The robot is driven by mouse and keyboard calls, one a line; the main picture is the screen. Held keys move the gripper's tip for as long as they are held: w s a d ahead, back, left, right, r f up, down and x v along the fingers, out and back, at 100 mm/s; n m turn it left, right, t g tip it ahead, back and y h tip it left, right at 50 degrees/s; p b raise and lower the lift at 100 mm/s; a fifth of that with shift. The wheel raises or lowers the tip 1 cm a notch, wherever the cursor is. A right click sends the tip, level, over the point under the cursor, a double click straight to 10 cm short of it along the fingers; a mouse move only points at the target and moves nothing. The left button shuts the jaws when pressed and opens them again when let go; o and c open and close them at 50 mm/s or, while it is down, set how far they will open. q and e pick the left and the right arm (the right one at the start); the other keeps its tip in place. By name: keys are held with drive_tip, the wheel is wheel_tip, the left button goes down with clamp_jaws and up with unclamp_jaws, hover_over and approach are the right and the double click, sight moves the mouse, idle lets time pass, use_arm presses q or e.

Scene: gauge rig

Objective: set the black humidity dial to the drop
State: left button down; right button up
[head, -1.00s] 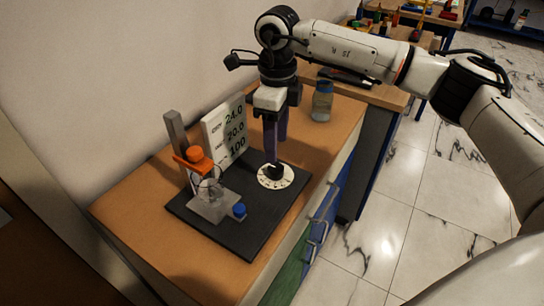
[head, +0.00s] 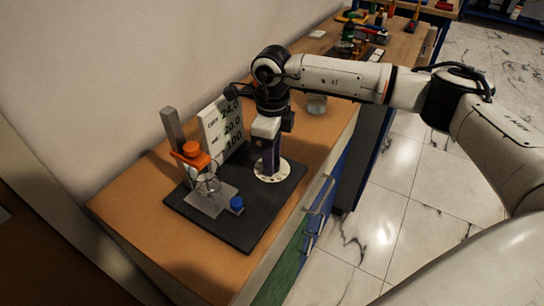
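The humidity dial shows as a white round scale plate (head: 286,171) on the right part of the black base board (head: 262,208). Its black knob is hidden behind my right gripper. My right gripper (head: 268,174) points straight down over the middle of the plate, its dark fingers reaching down to knob height. Whether the fingers are closed on the knob cannot be told. The marks on the plate, the drop among them, are too small to read. A white display board (head: 222,128) with numbers stands behind, partly covered by my arm. My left gripper is out of view.
A glass jar (head: 317,104) stands behind my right gripper. Tools lie on a farther bench.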

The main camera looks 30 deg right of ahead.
drive_tip(key=shift+c, duration=0.8)
